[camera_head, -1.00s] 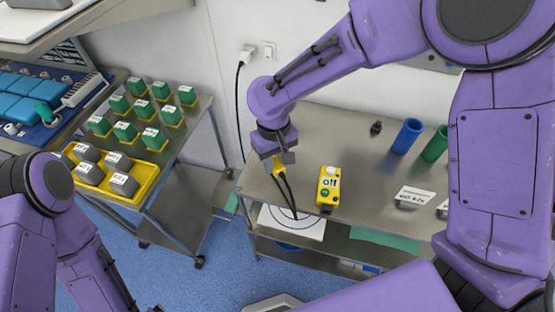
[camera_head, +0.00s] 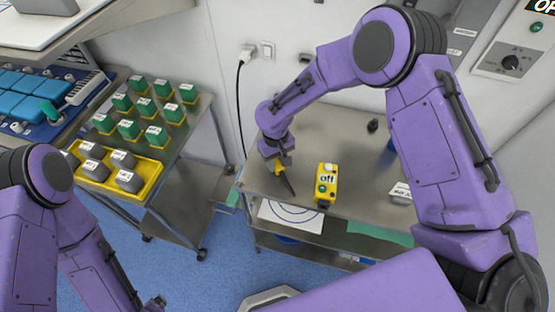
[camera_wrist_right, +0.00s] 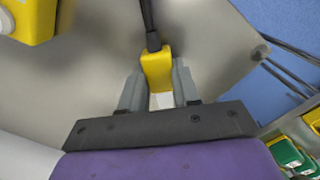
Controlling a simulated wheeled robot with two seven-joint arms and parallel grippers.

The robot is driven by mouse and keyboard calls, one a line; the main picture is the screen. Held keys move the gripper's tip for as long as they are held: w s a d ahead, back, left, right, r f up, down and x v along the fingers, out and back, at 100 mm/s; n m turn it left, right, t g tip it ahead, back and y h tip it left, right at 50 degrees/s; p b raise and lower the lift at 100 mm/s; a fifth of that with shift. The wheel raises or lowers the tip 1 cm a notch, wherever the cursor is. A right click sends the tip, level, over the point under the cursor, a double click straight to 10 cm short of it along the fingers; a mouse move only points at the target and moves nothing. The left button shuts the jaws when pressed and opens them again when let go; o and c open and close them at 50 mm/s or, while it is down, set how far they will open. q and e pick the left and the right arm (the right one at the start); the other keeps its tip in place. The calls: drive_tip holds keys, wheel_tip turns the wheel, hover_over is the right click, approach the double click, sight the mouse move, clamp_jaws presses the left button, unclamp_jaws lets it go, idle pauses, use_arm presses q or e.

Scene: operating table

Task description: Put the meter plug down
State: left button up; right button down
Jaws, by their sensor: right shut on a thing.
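The meter plug (camera_wrist_right: 156,68) is yellow with a black cable running from it. In the right wrist view it sits between the two grey fingers of my right gripper (camera_wrist_right: 159,88), which is shut on it. In the head view my right gripper (camera_head: 275,156) is low over the left end of the steel table (camera_head: 345,137), with the plug (camera_head: 279,170) under it. I cannot tell whether the plug touches the table. My left arm is at the lower left of the head view; its gripper (camera_head: 155,303) is small at the bottom edge, its jaws unclear.
A yellow box marked "off" (camera_head: 326,185) stands just right of the plug. A small dark object (camera_head: 372,126) stands behind. A cart (camera_head: 192,150) with green and grey blocks is at the left.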

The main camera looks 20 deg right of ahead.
sight(276, 161)
drive_tip(key=shift+f, duration=0.4)
drive_tip(key=c, duration=0.8)
unclamp_jaws()
drive_tip(key=shift+r, duration=0.35)
drive_tip(key=r+b, duration=0.1)
drive_tip(key=r, duration=0.7)
drive_tip(key=r+b, duration=0.1)
drive_tip(key=r, duration=0.3)
drive_tip(key=shift+w+r+b, duration=0.3)
drive_tip(key=shift+w, duration=0.05)
